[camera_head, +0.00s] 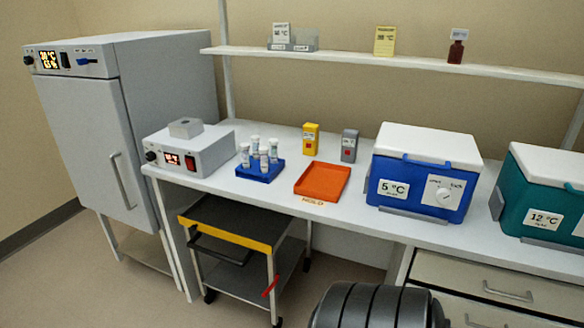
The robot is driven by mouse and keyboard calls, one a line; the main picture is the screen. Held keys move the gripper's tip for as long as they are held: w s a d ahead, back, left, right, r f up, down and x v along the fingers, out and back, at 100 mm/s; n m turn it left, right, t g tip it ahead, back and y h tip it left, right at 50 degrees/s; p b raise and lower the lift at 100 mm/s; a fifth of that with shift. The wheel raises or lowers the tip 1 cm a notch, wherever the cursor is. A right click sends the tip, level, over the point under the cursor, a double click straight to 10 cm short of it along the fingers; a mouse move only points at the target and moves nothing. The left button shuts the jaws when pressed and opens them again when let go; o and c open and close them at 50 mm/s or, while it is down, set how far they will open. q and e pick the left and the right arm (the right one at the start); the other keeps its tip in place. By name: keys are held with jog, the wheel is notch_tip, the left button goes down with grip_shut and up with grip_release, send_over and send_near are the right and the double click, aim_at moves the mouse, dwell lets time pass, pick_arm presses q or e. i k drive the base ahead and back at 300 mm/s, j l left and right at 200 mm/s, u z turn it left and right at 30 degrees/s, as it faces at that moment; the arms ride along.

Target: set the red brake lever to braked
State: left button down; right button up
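The red brake lever (270,287) sits low on a small wheeled cart (226,233), by the front right leg near the lower shelf. It slants up to the right. The picture is too small to read any brake marking. The cart has a yellow front edge, a black handle and dark casters, and it stands partly under the bench. Neither of my grippers shows in the head view.
A white bench (360,208) runs above the cart, holding an orange tray (322,192), a blue vial rack (260,178) and a blue cooler (424,205). A grey cabinet (95,140) stands left. Drawers (495,280) stand right. Floor is clear before the cart.

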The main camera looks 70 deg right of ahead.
aim_at(271, 287)
jog(key=z, duration=1.8)
